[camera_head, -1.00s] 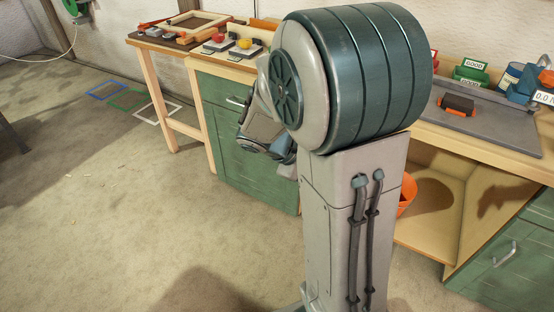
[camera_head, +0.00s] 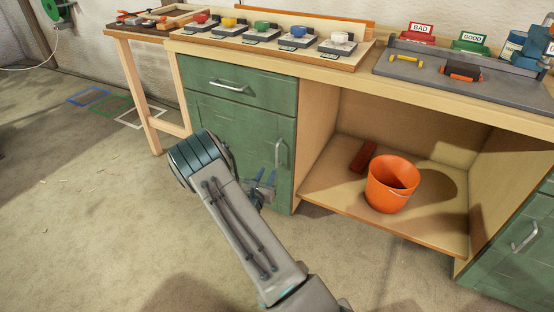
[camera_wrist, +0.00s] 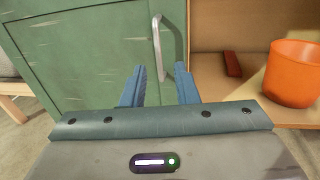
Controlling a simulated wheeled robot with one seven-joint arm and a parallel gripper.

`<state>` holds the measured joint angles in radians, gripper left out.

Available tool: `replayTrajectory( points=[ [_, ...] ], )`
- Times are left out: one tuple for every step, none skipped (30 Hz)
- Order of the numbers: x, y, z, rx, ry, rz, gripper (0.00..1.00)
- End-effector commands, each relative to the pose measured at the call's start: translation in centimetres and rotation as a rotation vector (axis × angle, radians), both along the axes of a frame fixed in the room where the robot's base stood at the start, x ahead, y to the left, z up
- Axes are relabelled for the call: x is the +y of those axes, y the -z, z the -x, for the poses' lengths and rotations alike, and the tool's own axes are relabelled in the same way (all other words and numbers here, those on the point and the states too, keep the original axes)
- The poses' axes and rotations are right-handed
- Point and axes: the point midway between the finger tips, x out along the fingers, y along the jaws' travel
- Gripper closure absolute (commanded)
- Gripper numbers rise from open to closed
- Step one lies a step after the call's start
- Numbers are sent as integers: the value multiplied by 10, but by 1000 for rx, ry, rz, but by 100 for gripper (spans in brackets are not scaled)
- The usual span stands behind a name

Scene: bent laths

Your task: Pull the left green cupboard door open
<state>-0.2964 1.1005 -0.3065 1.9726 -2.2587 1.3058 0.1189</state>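The left green cupboard door (camera_head: 240,142) sits flush in its frame under a drawer, so it looks shut. Its upright silver handle (camera_head: 281,154) is near the door's right edge; the handle also shows in the wrist view (camera_wrist: 158,47). My gripper (camera_head: 266,176) is in front of the door, low and slightly left of the handle in the head view. In the wrist view my gripper (camera_wrist: 160,70) has its two blue fingers apart, with nothing held. The handle's lower end appears between the fingertips there; I cannot tell the remaining depth or any touch.
An open shelf bay right of the door holds an orange bucket (camera_head: 390,184) and a dark red block (camera_head: 363,157). A drawer (camera_head: 238,87) with its own handle is above the door. Another green cupboard door (camera_head: 515,245) is at far right. The floor in front is clear.

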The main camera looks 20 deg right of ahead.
Motion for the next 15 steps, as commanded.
replayTrajectory(
  points=[
    [1,6,-2,5,-13,6,73],
    [0,7,-4,7,-17,8,73],
    [-1,7,-6,7,-20,10,73],
    [-3,7,-9,7,-21,10,73],
    [-5,7,-11,6,-21,9,73],
    [-9,8,-15,7,-19,8,73],
    [-13,8,-19,5,-19,8,73],
    [-16,7,-23,4,-18,8,73],
    [-22,8,-29,6,-18,8,73],
    [-26,8,-34,4,-18,8,73],
    [-31,8,-39,4,-17,8,73],
    [-37,8,-46,4,-17,8,73],
    [-41,8,-51,4,-17,8,73],
    [-45,8,-56,5,-18,9,73],
    [-51,8,-62,4,-17,8,73]
  ],
)
